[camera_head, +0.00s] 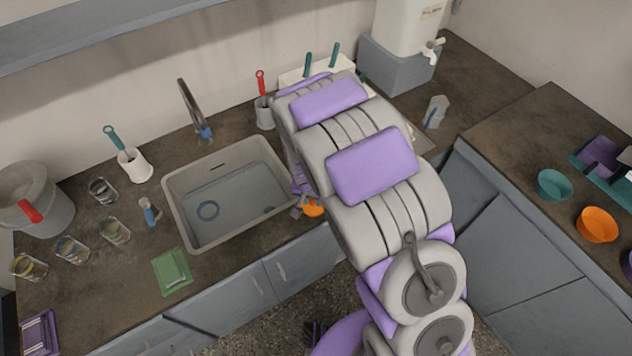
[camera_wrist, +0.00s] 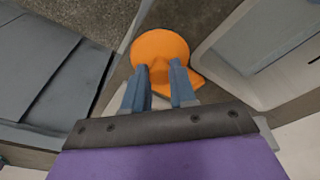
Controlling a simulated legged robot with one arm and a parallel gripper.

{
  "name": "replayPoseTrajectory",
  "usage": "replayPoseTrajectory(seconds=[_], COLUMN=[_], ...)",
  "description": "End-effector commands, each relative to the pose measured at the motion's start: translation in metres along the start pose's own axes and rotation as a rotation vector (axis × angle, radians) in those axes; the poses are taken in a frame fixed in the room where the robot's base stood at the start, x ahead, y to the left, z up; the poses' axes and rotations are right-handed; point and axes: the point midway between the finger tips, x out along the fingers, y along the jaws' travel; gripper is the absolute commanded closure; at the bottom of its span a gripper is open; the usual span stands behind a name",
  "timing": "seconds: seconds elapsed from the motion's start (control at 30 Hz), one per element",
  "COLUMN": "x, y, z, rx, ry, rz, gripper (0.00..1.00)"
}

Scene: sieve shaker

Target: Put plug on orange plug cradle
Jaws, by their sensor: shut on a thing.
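In the wrist view, an orange round plug (camera_wrist: 160,45) sits at the fingertips of my gripper (camera_wrist: 159,78). The two blue-grey fingers are closed on its narrow raised part. More orange, with an angular edge, shows behind the right finger and seems to be the orange plug cradle (camera_wrist: 203,88); most of it is hidden by the plug and fingers. I cannot tell whether the plug touches the cradle. In the head view, an orange patch (camera_head: 313,208) shows at the counter's front right of the sink, beside my arm, which hides most of my gripper.
A green tray (camera_head: 172,271) and several glass jars stand farther left. Teal (camera_head: 553,184) and orange (camera_head: 597,225) bowls stand on the right counter.

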Motion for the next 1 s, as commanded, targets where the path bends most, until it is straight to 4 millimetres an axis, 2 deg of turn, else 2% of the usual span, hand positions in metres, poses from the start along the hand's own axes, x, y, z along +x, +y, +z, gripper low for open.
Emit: replayPoseTrajectory(seconds=[0.03,0.3,0.5,0.67,0.9,1.0], x=[0.003,0.016,0.021,0.024,0.053,0.056], y=[0.001,-0.010,-0.017,-0.016,-0.012,-0.013], z=[-0.012,-0.061,-0.081,-0.084,-0.079,-0.079], rx=[0.004,0.002,0.001,0.000,0.001,0.001], ry=[0.002,0.004,0.002,0.001,-0.002,0.001], rz=[-0.003,-0.001,0.002,0.002,-0.001,-0.002], gripper=[1.00,1.00,1.00,1.00,1.00,1.00])
